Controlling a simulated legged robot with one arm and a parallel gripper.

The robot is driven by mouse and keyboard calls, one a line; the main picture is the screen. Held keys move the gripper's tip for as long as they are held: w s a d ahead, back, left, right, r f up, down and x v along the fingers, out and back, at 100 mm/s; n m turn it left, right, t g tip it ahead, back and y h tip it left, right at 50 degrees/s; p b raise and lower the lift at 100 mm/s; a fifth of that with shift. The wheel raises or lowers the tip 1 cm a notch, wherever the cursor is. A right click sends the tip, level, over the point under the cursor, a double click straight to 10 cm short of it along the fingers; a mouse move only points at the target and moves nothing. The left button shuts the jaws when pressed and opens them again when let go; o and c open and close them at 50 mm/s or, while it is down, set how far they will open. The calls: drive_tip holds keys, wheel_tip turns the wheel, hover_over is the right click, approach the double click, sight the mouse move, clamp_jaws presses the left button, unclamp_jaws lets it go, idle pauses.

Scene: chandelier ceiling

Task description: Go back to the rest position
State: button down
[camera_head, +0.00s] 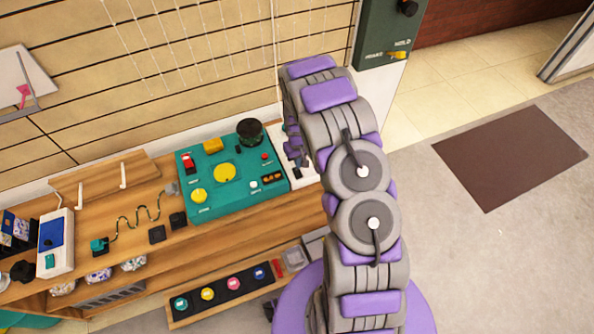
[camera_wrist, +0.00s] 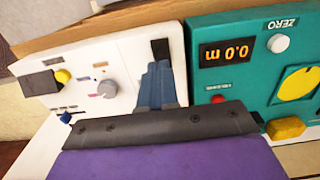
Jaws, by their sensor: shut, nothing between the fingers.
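My gripper (camera_head: 297,155) hangs over the white panel (camera_head: 303,177) at the right end of the wooden bench, at the end of my purple and grey arm. In the wrist view its bluish-grey fingers (camera_wrist: 158,88) are together, with nothing between them. They point at the white panel (camera_wrist: 50,58), near a dark slot (camera_wrist: 160,49). I cannot tell if the fingertips touch the panel. My arm hides part of the panel in the head view.
A teal console (camera_head: 215,200) with a yellow dial and dark cylinder stands left of the gripper. A dark green wall box (camera_head: 385,30) is behind. The bench (camera_head: 140,210) also holds a wire track and a white-blue device (camera_head: 57,243). Open floor (camera_head: 450,240) lies right.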

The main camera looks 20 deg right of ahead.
drive_tip(key=shift+r, duration=0.4)
drive_tip(key=s+a+r, duration=0.2)
drive_tip(key=s+r, duration=0.2)
drive_tip(key=r, duration=0.4)
drive_tip(key=s+a+r, duration=0.2)
drive_tip(key=s+r, duration=0.3)
drive_tip(key=r, duration=0.4)
drive_tip(key=s+a+r, duration=0.2)
drive_tip(key=s+r, duration=0.2)
drive_tip(key=r, duration=0.4)
drive_tip(key=s+a+r, duration=0.1)
drive_tip(key=s+r, duration=0.2)
drive_tip(key=s, duration=0.5)
drive_tip(key=s+a+r+g, duration=0.1)
drive_tip(key=s+r, duration=0.3)
drive_tip(key=s, duration=0.4)
drive_tip(key=s+a+r, duration=0.3)
drive_tip(key=s, duration=0.6)
drive_tip(key=shift+a+r+g, duration=0.15)
drive_tip(key=shift+g, duration=0.25)
